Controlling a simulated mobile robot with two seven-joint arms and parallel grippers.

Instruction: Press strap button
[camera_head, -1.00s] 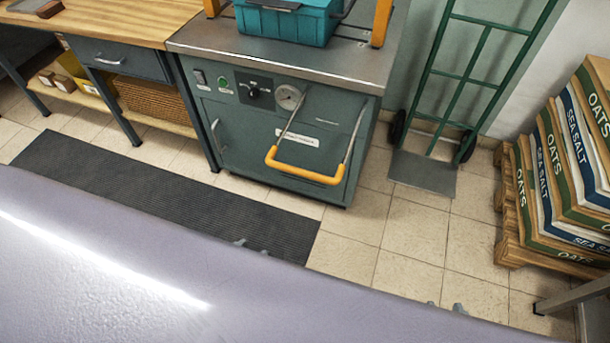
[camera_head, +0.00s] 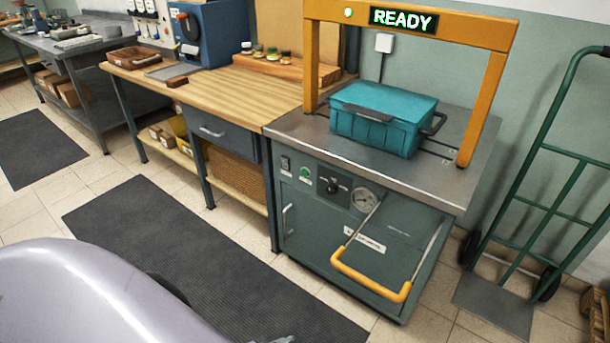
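The strapping machine (camera_head: 400,290) is a grey-green cabinet with a steel top and an orange arch (camera_head: 495,95). The arch's display (camera_head: 403,20) reads READY in green, beside a lit green lamp (camera_head: 348,13). A closed teal box (camera_head: 375,128) sits on the steel top under the arch. The front panel has a switch, a small round green button (camera_head: 305,172), a black knob (camera_head: 332,186) and a gauge (camera_head: 364,200); I cannot read the button's label. A small grey piece at the bottom edge may be my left gripper tip (camera_head: 282,340). My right gripper is out of view.
A yellow bar handle (camera_head: 370,278) sticks out from the machine's front. A wooden workbench (camera_head: 215,90) adjoins on the left. A green hand truck (camera_head: 540,210) stands on the right. A dark mat (camera_head: 200,260) and open tiled floor lie in front.

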